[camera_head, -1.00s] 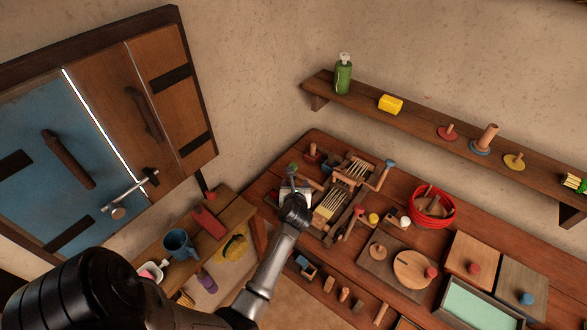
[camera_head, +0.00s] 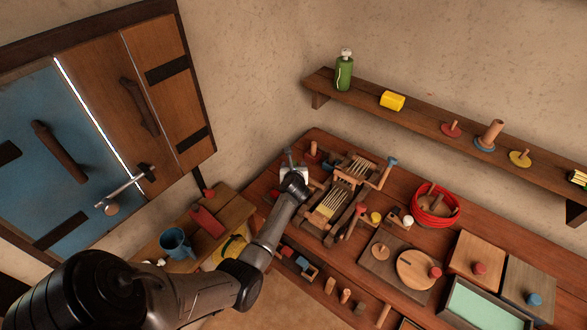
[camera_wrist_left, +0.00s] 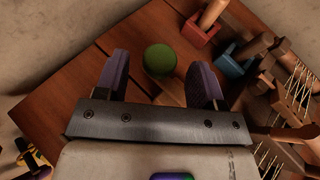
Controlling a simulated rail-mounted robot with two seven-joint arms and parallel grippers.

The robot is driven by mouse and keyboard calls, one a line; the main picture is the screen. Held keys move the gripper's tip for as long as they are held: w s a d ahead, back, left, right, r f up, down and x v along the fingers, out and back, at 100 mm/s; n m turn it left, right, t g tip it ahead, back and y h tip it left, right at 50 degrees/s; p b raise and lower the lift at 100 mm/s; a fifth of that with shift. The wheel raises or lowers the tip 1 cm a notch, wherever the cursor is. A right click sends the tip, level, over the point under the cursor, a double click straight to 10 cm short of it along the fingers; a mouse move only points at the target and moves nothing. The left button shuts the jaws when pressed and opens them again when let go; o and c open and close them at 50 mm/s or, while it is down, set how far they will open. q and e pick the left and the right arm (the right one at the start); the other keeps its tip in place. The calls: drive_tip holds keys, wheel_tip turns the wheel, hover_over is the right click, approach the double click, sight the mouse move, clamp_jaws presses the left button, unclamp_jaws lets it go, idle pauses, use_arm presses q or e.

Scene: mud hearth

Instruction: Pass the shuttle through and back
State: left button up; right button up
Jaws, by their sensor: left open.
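The small loom (camera_head: 345,190), a wooden frame strung with pale threads, stands on the bench; part of it shows at the right of the left wrist view (camera_wrist_left: 290,100). A round green knob (camera_wrist_left: 160,60) on a wooden piece, perhaps the shuttle, lies between the open fingers of my left gripper (camera_wrist_left: 158,72). The fingers are on either side of it with gaps. In the head view my left gripper (camera_head: 291,160) is over the bench's far left corner, left of the loom, and hides the knob. My right gripper is in neither view.
A red block (camera_wrist_left: 200,32) and a blue block (camera_wrist_left: 230,60) with wooden handles are close beyond the fingers. A red coil (camera_head: 435,205) and boards with knobs lie to the right. The wall shelf (camera_head: 420,115) holds a green bottle (camera_head: 344,72).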

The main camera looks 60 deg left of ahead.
use_arm(q)
drive_tip(key=shift+w+a+f, duration=0.15)
drive_tip(key=shift+w+a, duration=0.05)
drive_tip(key=shift+a, duration=0.15)
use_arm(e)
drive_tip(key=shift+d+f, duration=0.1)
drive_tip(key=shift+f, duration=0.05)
use_arm(q)
drive_tip(key=shift+c, duration=0.2)
